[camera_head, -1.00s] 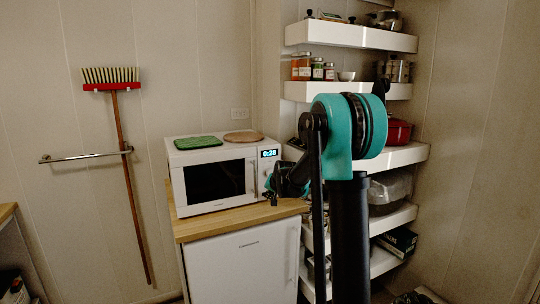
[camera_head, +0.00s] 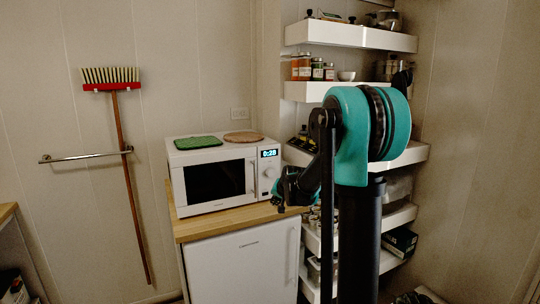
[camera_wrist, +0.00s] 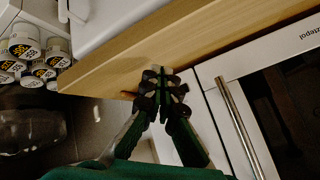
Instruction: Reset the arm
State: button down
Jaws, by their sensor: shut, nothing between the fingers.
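My gripper (camera_wrist: 162,88) is shut and empty in the wrist view, its fingertips together in front of the edge of a wooden counter (camera_wrist: 125,60). In the head view my gripper (camera_head: 279,205) is small and dark, beside the lower right corner of the white microwave (camera_head: 222,180). It is over or just off the right end of the wooden counter top (camera_head: 205,227); I cannot tell which. My teal and black arm stands in front of the shelves and hides part of them.
A white fridge (camera_head: 240,266) with a handle is under the counter. White shelves (camera_head: 350,36) with jars and pots are on the right. Several jars (camera_wrist: 24,48) show at the left of the wrist view. A broom (camera_head: 122,170) and a metal rail (camera_head: 80,158) are on the left wall.

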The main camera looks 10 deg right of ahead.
jog(key=shift+s, duration=0.3)
jog(key=s+d+f+n+g, duration=0.1)
jog(key=s+f, duration=0.3)
jog(key=s, duration=0.8)
jog(key=s+d+f+n+g+h, duration=0.1)
jog(key=s+f, duration=0.3)
jog(key=s, duration=0.9)
jog(key=s+d+f+n+g, duration=0.1)
jog(key=s+f+n+g, duration=0.1)
jog(key=s, duration=1.1)
notch_tip(320, 180, down, 2)
jog(key=shift+s+d+f+n+h, duration=0.15)
jog(key=shift+s+f+n+h, duration=0.1)
jog(key=shift+n+h, duration=0.2)
jog(key=shift+w, duration=0.1)
